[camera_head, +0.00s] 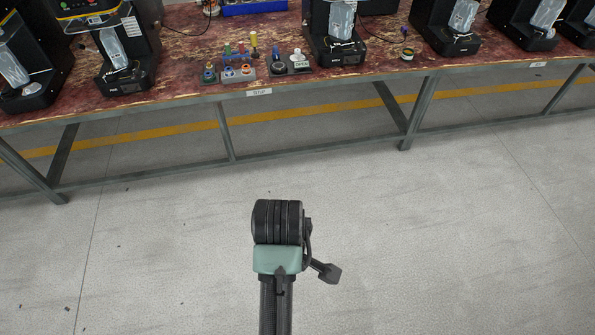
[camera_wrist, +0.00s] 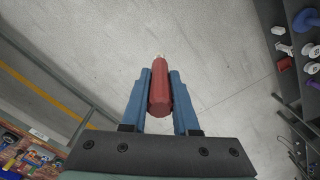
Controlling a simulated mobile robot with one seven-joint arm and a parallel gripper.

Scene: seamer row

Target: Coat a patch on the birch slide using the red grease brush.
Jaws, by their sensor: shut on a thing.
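The red grease brush (camera_wrist: 160,98) is between the two blue fingers of my gripper (camera_wrist: 160,74) in the wrist view. The gripper is shut on its thick red handle, and a small pale tip shows at the far end. The brush is over open grey floor, apart from any bench. The head view shows my arm in front of the bench, but the gripper and brush cannot be made out there. I cannot pick out the birch slide in either view; the machines on the bench are too small to tell.
A long bench (camera_head: 185,50) with a worn red top runs across the head view. Several black machines (camera_head: 335,35) stand on it. Small coloured tools in grey holders (camera_head: 238,74) sit near its front edge. A dark rack (camera_wrist: 281,72) is at right in the wrist view. The floor between is clear.

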